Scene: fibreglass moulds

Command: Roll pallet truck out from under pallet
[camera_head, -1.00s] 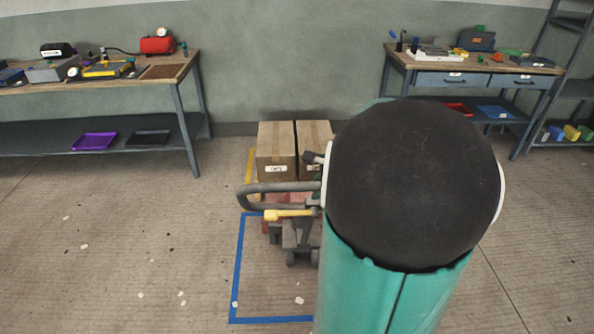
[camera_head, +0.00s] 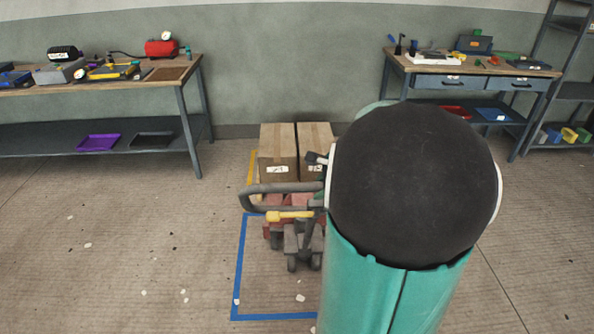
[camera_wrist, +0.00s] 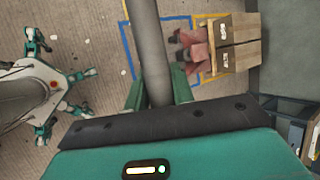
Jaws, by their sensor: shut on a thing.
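The pallet truck (camera_head: 302,245) has a red body, dark wheels, a yellow lever and a grey loop handle (camera_head: 275,188). Its rear wheels stand inside the blue floor outline. Two cardboard boxes (camera_head: 277,150) sit side by side behind it; the pallet beneath them is mostly hidden by the truck. In the wrist view my gripper (camera_wrist: 160,92) is shut on the grey handle bar (camera_wrist: 148,45), with a green finger on each side. The red truck body (camera_wrist: 190,45) lies just left of the boxes there. In the head view my arm hides the gripper and the truck's right side.
Blue tape (camera_head: 238,262) marks a clear floor patch in front of the truck; yellow tape (camera_head: 251,168) borders the boxes. A workbench (camera_head: 190,100) stands at left, another (camera_head: 400,62) at right, with shelving (camera_head: 570,90) beyond. Small scraps litter the open floor at left.

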